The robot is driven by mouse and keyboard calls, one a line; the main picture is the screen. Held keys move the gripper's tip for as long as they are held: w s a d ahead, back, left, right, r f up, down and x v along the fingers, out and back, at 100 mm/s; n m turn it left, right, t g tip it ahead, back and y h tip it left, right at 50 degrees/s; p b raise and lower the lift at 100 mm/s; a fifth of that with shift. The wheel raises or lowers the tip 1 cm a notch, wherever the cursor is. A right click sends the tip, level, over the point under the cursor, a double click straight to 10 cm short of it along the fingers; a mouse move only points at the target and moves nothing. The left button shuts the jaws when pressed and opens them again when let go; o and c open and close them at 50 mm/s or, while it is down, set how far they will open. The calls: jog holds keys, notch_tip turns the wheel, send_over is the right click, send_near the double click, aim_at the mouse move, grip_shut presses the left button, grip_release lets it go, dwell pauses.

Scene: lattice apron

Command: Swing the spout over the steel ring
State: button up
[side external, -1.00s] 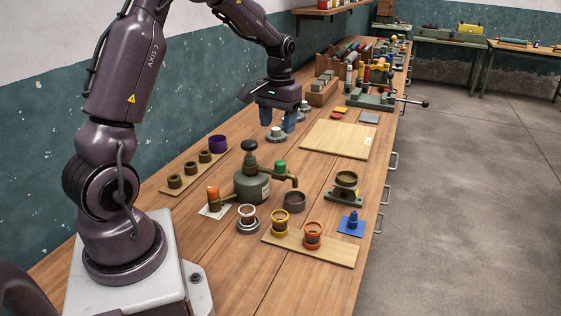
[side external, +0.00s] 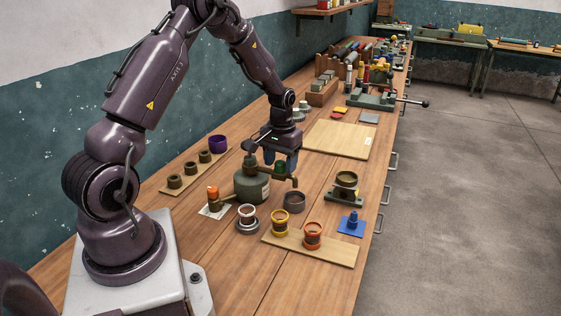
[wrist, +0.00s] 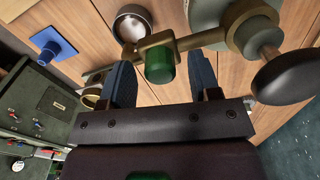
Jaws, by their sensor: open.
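The squat grey-green pot (side external: 252,187) has a brass spout (side external: 290,178) pointing right in the side view, with a green grip (side external: 280,166) standing on it. In the wrist view the spout (wrist: 190,40) runs left from the pot, and its end lies beside the steel ring (wrist: 132,22). In the side view the ring (side external: 294,202) sits on the bench just in front of the spout's tip. My gripper (side external: 281,163) is open above the spout, blue fingers on either side of the green grip. In the wrist view the grip (wrist: 160,64) shows between the fingers, with gaps on both sides.
A black knob (wrist: 287,78) tops the pot close to my right finger in the wrist view. An orange-capped piece (side external: 213,193), a white-rimmed cup (side external: 247,215), a board with yellow and red cups (side external: 335,251) and a brass cup on a stand (side external: 346,180) surround the pot.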

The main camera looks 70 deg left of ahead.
jog(key=shift+f, duration=0.1)
grip_shut()
jog(key=shift+s+d, duration=0.1)
jog(key=s+d+m, duration=0.1)
jog(key=s+m, duration=0.8)
jog(key=m, duration=0.4)
jog(key=shift+s+d+m, duration=0.2)
jog(key=shift+d+m, duration=0.1)
jog(key=shift+d, duration=0.1)
jog(key=shift+s, duration=0.1)
dwell(0.5)
grip_release()
